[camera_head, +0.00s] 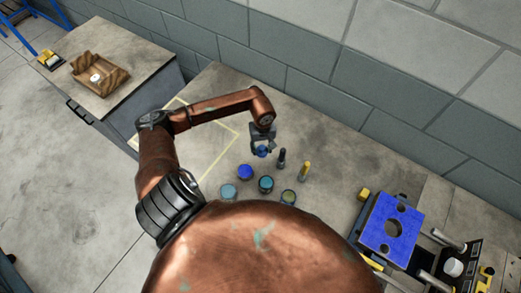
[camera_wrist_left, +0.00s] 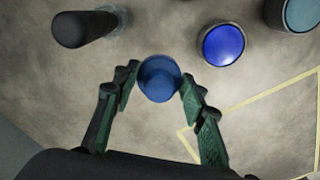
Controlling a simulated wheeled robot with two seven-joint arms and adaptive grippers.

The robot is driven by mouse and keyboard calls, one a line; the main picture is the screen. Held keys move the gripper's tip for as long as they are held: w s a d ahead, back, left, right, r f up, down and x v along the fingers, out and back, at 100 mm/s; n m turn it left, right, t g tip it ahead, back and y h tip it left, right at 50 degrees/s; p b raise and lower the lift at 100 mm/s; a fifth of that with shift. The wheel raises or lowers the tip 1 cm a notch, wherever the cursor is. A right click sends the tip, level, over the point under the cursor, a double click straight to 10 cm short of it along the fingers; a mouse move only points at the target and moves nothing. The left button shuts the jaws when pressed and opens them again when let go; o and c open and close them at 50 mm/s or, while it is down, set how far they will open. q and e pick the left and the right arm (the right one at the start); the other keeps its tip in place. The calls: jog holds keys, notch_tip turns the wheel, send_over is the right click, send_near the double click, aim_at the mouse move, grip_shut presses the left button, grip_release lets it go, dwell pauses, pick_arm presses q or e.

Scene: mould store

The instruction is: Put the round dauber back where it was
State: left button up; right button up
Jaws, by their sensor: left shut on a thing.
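My left gripper (camera_head: 263,143) reaches down over the workbench and is shut on a round blue-topped piece (camera_head: 262,152), which looks like the round dauber. In the left wrist view the fingers (camera_wrist_left: 157,95) stand on either side of the dauber's round blue end (camera_wrist_left: 159,77). Its lower part is hidden, and I cannot tell whether it touches the bench. A dark upright handle (camera_head: 282,157) and a yellow-topped one (camera_head: 304,171) stand just to its right. My right gripper is not in view.
Several small pots stand nearer: bright blue (camera_head: 245,172), teal (camera_head: 266,184), pale teal (camera_head: 229,191) and olive (camera_head: 289,197). A yellow line (camera_head: 222,122) outlines bare bench to the left. A blue plate (camera_head: 391,231) is at right. A wooden tray (camera_head: 117,77) sits on another bench.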

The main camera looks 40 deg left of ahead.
aim_at(261, 147)
pick_arm(q)
jog(key=f, duration=0.1)
jog(key=w+a+f, duration=0.1)
jog(key=a+f, duration=0.1)
jog(key=shift+w+a+f, duration=0.25)
jog(key=shift+w+f, duration=0.1)
jog(key=shift+w, duration=0.05)
jog(key=shift+f, duration=1.45)
jog(key=shift+f, duration=0.2)
jog(key=o, duration=1.2)
jog(key=shift+r, duration=0.1)
notch_tip(261, 147, up, 12)
jog(key=shift+r, duration=0.1)
